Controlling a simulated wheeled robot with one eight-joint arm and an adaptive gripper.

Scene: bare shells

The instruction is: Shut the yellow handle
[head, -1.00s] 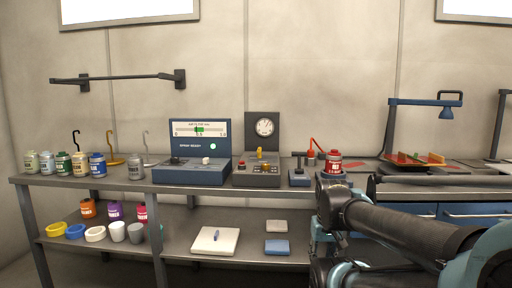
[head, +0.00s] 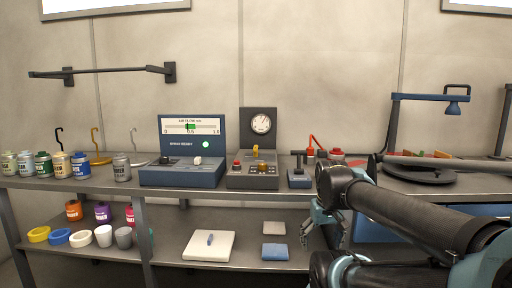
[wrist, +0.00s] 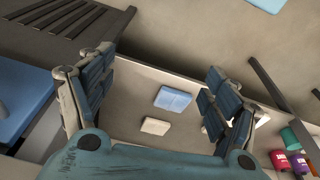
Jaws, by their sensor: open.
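The yellow handle (head: 255,150) is a small upright yellow lever on a grey control box (head: 252,178) on the bench top, in the head view. Behind it stands a dark panel with a round gauge (head: 261,124). My gripper (head: 328,228) is open and empty in the head view, right of the box and below the bench top's level, in front of the lower shelf. In the wrist view my gripper's two fingers (wrist: 158,100) are spread wide with nothing between them. The yellow handle does not show in the wrist view.
A blue spray console (head: 181,174) stands left of the box and a small joystick box (head: 299,178) right of it. Jars line the bench's left end. The lower shelf holds cups, a white slab (head: 208,246) and a blue pad (head: 275,252).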

